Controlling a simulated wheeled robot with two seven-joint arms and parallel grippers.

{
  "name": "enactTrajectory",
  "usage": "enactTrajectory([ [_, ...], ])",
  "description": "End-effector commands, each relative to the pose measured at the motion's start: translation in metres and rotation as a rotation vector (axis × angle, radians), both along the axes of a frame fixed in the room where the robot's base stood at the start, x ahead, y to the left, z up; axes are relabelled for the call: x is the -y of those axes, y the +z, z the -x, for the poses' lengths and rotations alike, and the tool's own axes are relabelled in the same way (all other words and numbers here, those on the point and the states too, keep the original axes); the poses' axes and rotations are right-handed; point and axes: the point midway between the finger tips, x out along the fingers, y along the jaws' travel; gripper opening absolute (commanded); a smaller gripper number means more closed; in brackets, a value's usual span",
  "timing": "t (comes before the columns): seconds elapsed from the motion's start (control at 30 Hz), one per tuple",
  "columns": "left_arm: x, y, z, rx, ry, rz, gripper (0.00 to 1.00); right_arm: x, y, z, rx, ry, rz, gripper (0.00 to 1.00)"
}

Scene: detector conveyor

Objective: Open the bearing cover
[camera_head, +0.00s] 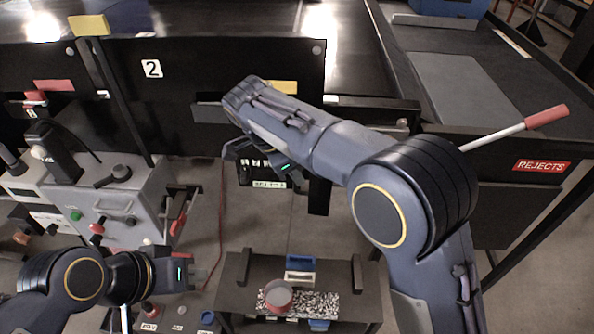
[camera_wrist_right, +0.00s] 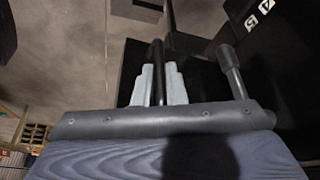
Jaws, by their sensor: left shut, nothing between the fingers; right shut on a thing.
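A black panel marked 2 (camera_head: 115,85) runs along the front of the conveyor; I cannot tell for sure which part is the bearing cover. My right gripper (camera_head: 238,150) is in front of the panel's lower edge, its fingers mostly hidden by my right arm. In the right wrist view my right gripper (camera_wrist_right: 159,88) is shut on a dark bar (camera_wrist_right: 157,58), which passes between its pale fingers. A dark post with a thicker end (camera_wrist_right: 230,65) stands beside it. My left gripper (camera_head: 190,273) is shut and empty at the lower left, away from the panel.
A grey control box (camera_head: 135,205) with knobs and a green button stands at left. A small dark bench (camera_head: 235,285) holding a red-rimmed round part (camera_head: 278,294) is below. A red-handled lever (camera_head: 545,117) sticks out near the REJECTS sign (camera_head: 541,166) at right.

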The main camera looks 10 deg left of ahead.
Motion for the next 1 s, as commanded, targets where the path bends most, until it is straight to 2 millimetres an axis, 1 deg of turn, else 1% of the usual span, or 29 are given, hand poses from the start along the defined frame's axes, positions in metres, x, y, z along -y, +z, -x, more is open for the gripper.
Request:
enactTrajectory([
  [0.03,0.000,0.000,0.000,0.000,0.000,0.000,0.00,0.002,0.003,-0.002,0.004,-0.002,0.001,0.00],
  [0.2,0.000,0.000,0.000,0.000,0.000,0.000,0.00,0.002,0.003,-0.002,0.004,-0.002,0.001,0.00],
  [0.23,0.000,0.000,0.000,0.000,0.000,0.000,0.00,0.002,0.003,-0.002,0.004,-0.002,0.001,0.12],
  [0.3,0.000,0.000,0.000,0.000,0.000,0.000,0.00,0.002,0.003,-0.002,0.004,-0.002,0.001,0.21],
  [0.4,0.000,0.000,0.000,0.000,0.000,0.000,0.00,0.002,0.002,-0.001,0.003,-0.001,0.000,0.33],
  [0.63,0.000,0.000,0.000,0.000,0.000,0.000,0.00,0.001,0.001,-0.001,0.001,0.000,0.001,0.33],
  [0.73,0.000,-0.001,0.000,0.000,0.000,0.000,0.00,-0.001,0.005,0.000,0.004,0.001,-0.002,0.33],
  [0.87,0.000,-0.002,0.000,0.000,0.000,0.000,0.00,-0.007,0.020,0.002,0.005,0.001,-0.002,0.33],
  [1.0,0.000,-0.003,0.000,0.000,0.000,0.000,0.00,-0.016,0.044,0.006,0.006,0.000,-0.002,0.33],
])
